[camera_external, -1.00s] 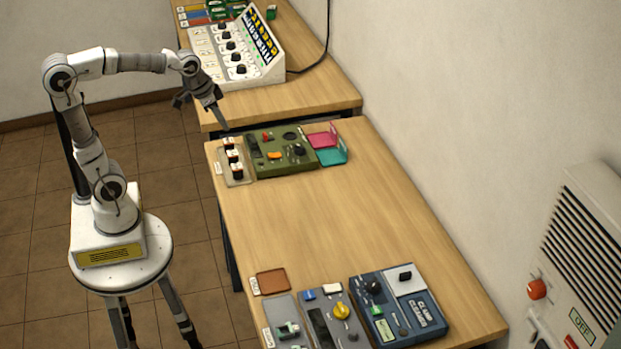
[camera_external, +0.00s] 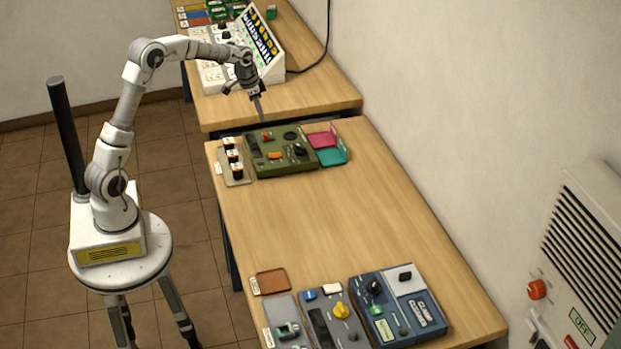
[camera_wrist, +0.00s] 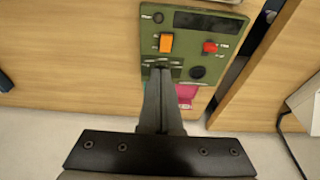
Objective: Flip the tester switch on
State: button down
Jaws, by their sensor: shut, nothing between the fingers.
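The green tester (camera_external: 262,165) lies at the far end of the near table, with a red control (camera_external: 267,136), an orange rocker switch (camera_external: 274,156) and a black knob (camera_external: 298,150). In the wrist view the tester (camera_wrist: 150,75) shows the orange switch (camera_wrist: 166,42) and the red control (camera_wrist: 210,47). My gripper (camera_external: 262,118) is shut and empty, pointing down above the tester's far edge. In the wrist view its fingertips (camera_wrist: 163,70) appear just below the orange switch and hide part of the panel. I cannot tell whether they touch it.
A sloped white console (camera_external: 272,75) is on the far table. A blue charger (camera_external: 410,322) sits at the near end. The table's middle is clear.

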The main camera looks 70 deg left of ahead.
jog(key=shift+w+a+f, duration=0.25)
jog(key=shift+a+f, duration=0.5)
jog(key=shift+a, duration=0.1)
send_near(270, 155)
jog(key=x, duration=0.5)
jog(key=shift+w+f+b, duration=0.1)
jog(key=shift+w+b, duration=0.25)
jog(key=shift+a+f, duration=0.1)
jog(key=shift+f, duration=0.6)
jog(key=shift+s+f+b, duration=0.15)
jog(key=shift+f+b, duration=0.25)
jog(key=shift+r, duration=0.15)
